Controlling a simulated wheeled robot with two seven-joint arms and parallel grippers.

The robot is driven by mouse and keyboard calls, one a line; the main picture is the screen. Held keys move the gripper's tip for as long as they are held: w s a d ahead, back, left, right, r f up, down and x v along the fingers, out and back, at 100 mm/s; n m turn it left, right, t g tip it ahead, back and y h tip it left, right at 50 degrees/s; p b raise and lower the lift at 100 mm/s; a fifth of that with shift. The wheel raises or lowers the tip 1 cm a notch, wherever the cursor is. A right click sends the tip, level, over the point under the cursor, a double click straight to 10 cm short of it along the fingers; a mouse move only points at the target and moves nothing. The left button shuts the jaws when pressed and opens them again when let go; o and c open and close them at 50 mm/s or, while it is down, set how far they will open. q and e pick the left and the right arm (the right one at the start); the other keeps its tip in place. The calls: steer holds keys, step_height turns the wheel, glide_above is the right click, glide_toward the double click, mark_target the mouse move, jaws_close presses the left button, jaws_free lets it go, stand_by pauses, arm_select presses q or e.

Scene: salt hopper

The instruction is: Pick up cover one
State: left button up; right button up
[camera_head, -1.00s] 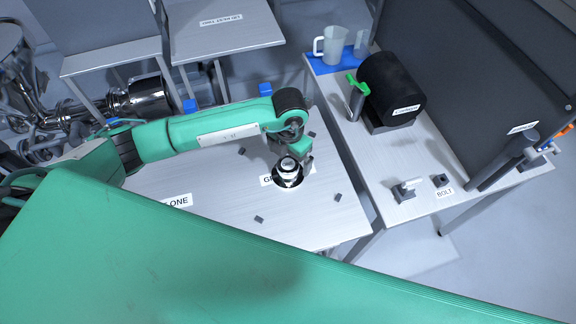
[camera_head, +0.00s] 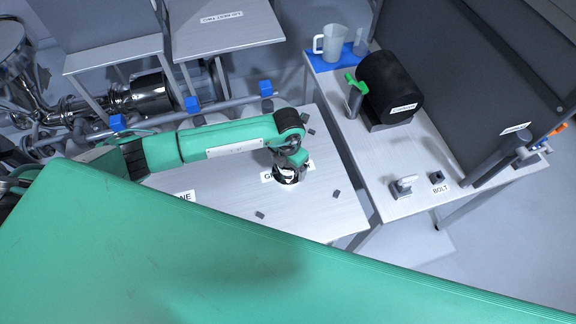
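My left arm reaches in from the left over the metal table (camera_head: 235,205). Its gripper (camera_head: 288,172) points down at a dark round spot with a bright part inside, beside a partly covered label starting with "G". I cannot make out the fingers, or whether they hold anything. A label (camera_head: 183,197) ending in "NE" lies on the table, partly cut off by my green body in the foreground. I cannot identify cover one; no clear cover shows there. My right gripper is not in view.
Small dark blocks (camera_head: 336,194) stand on the table around the gripper. The right-hand bench holds a black cylinder (camera_head: 390,88), a jug (camera_head: 330,44) on a blue mat, and a small fitting (camera_head: 403,186) by the "BOLT" label. A chrome pipe assembly (camera_head: 140,95) stands behind my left arm.

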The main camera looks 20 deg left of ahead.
arm_select(q)
steer(key=c, duration=0.4)
steer(key=shift+w+r, duration=0.1)
steer(key=shift+r, duration=0.05)
